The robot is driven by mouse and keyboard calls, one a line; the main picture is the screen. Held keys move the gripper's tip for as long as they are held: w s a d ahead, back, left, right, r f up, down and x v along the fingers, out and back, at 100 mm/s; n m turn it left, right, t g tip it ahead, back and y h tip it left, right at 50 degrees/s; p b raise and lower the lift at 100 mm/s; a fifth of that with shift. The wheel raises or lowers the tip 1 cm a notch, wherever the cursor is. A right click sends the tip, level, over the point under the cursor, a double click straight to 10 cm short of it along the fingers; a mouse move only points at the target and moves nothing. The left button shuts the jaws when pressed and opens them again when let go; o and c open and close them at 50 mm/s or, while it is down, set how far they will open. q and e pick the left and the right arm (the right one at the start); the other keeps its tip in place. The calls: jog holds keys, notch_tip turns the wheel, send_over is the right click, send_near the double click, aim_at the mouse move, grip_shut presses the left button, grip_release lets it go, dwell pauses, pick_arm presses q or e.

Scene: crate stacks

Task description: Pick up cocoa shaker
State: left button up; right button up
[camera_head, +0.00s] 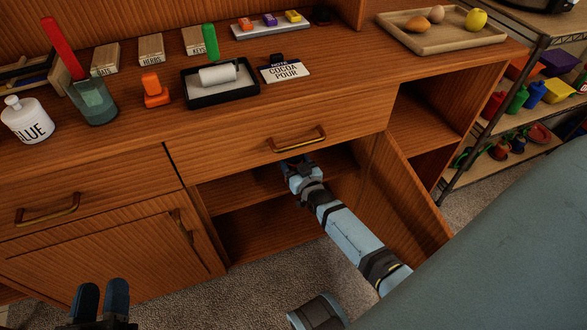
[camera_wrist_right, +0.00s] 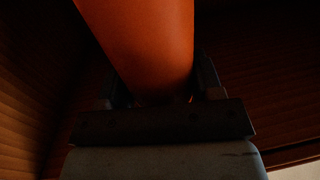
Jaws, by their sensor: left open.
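My right arm reaches into the open cabinet under the drawer in the head view, with the right gripper (camera_head: 292,163) just inside the opening, below the drawer handle. In the right wrist view a smooth orange, rounded object (camera_wrist_right: 150,45) fills the upper middle, between the two dark fingers (camera_wrist_right: 160,85). It may be the cocoa shaker, but no label shows. I cannot tell whether the fingers press on it. The head view does not show this object. My left gripper (camera_head: 102,288) is open and empty at the bottom left, in front of the cabinet.
The cabinet door (camera_head: 400,195) stands open to the right of my right arm. A closed drawer (camera_head: 285,130) is above the opening. The counter holds a black tray (camera_head: 222,97), a "COCOA POUR" note (camera_head: 285,70), a glue bottle (camera_head: 27,120) and a wooden tray (camera_head: 440,36).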

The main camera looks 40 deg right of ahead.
jog(key=shift+c, duration=0.7)
jog(key=shift+r, duration=0.1)
